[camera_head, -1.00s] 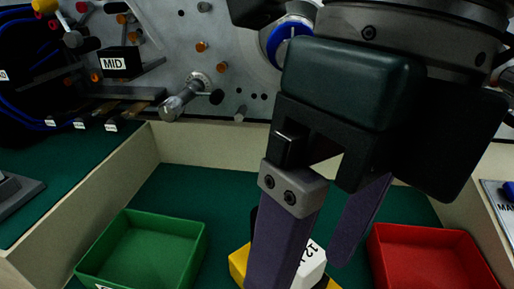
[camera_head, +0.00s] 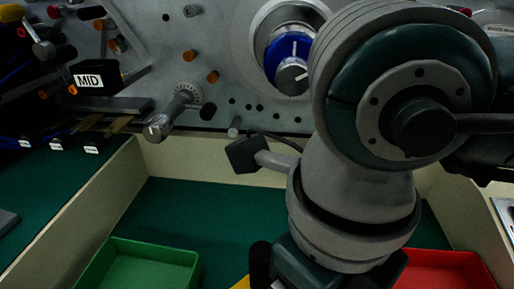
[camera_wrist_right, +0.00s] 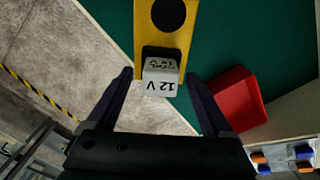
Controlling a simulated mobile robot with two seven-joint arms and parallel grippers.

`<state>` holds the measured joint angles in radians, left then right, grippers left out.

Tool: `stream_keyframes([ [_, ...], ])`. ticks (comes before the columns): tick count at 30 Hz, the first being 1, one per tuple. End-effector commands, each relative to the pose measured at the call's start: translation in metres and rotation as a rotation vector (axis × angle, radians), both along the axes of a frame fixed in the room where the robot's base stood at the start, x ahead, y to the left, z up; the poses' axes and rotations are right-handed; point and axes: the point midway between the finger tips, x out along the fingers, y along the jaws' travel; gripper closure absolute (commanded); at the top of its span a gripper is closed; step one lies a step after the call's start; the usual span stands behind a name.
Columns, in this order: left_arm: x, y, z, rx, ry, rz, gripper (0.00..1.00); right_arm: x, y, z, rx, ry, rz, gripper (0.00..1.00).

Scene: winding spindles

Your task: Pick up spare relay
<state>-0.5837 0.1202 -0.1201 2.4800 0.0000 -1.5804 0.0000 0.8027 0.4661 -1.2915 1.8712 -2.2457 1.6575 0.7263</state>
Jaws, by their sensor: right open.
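The spare relay (camera_wrist_right: 160,84) is a white block marked "12 V". My right gripper (camera_wrist_right: 160,74) is open, with one dark finger on each side of the relay and a visible gap to both. In the head view only a small corner of the yellow holder (camera_head: 238,283) shows. The relay and my right fingertips are hidden there behind my arm or below the frame. My left gripper is not in view.
A green tray (camera_head: 150,252) stands left and a red tray (camera_head: 445,262) right of the holder; the red tray (camera_wrist_right: 238,98) also shows in the wrist view. A pale rim (camera_head: 75,205) borders the green surface. A grey panel (camera_head: 215,45) with knobs stands behind.

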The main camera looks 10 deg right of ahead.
Motion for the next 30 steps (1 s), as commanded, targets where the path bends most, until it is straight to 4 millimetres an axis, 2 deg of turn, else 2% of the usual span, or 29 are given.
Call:
stream_keyframes([
  [7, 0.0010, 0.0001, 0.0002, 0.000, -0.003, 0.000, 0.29, 0.0002, 0.0001, -0.0022, 0.001, -0.001, 0.001, 0.16],
  [27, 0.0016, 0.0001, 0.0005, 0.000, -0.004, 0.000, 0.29, 0.0003, 0.0002, -0.0017, 0.001, -0.001, 0.001, 0.92],
  [30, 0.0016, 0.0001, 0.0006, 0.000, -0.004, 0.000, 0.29, 0.0003, 0.0002, -0.0017, 0.001, -0.001, 0.001, 1.00],
])
